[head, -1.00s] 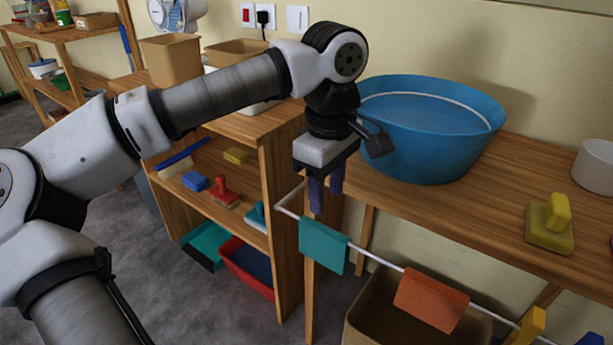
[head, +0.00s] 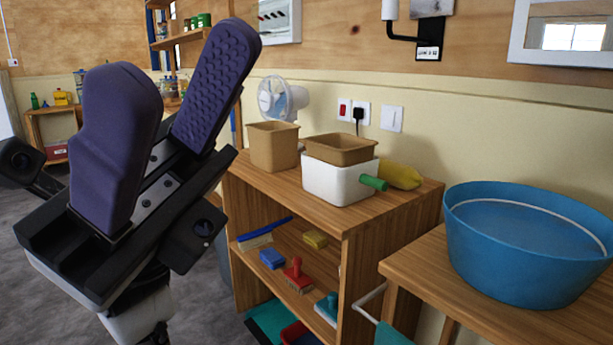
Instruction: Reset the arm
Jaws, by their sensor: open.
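My gripper (head: 172,128) is large and close to the camera at the left of the head view. Its two dark purple fingers point upward and stand apart with a gap between them. Nothing is held in the gap. The gripper is in the air, and it looks clear of the shelf unit to its right. Most of my arm behind the gripper is hidden or out of the picture.
A wooden shelf unit (head: 343,262) carries two tan boxes, a white bin (head: 335,184) and a fan (head: 277,99). Brushes and sponges lie on its middle shelf. A blue basin (head: 525,245) stands on a wooden table (head: 425,267) at the right. Grey floor is open at left.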

